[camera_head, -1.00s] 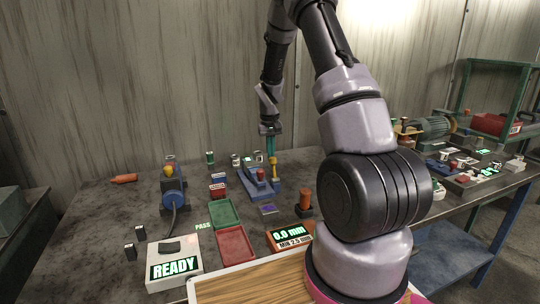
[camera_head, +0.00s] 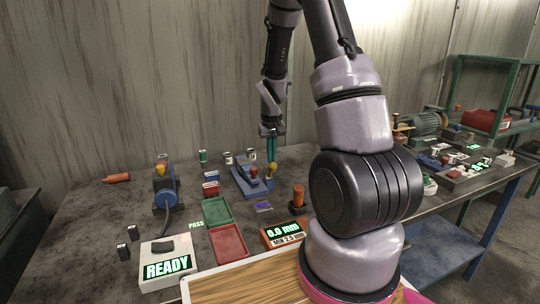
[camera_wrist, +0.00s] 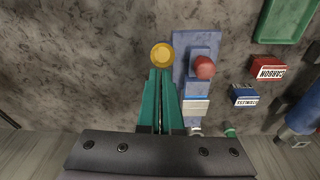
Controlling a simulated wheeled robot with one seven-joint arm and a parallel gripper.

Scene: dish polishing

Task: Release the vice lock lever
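The vice (camera_head: 243,181) is a blue fixture on the far middle of the table. It has a red knob (camera_head: 253,171) and a lever with a yellow knob (camera_head: 271,168). My gripper (camera_head: 271,160) points down over the lever, its teal fingers together. In the wrist view my gripper (camera_wrist: 161,72) has its fingertips right at the yellow knob (camera_wrist: 162,54), which shows beyond them. The red knob (camera_wrist: 205,67) and the blue vice body (camera_wrist: 182,50) are just right of the fingers. I cannot tell whether the fingertips touch the yellow knob.
Green (camera_head: 217,212) and red (camera_head: 230,244) trays lie nearer the front. A READY box (camera_head: 168,266), a gauge display (camera_head: 284,235) and a blue polishing machine (camera_head: 165,190) stand around them. Small labelled blocks (camera_wrist: 268,68) sit right of the vice in the wrist view.

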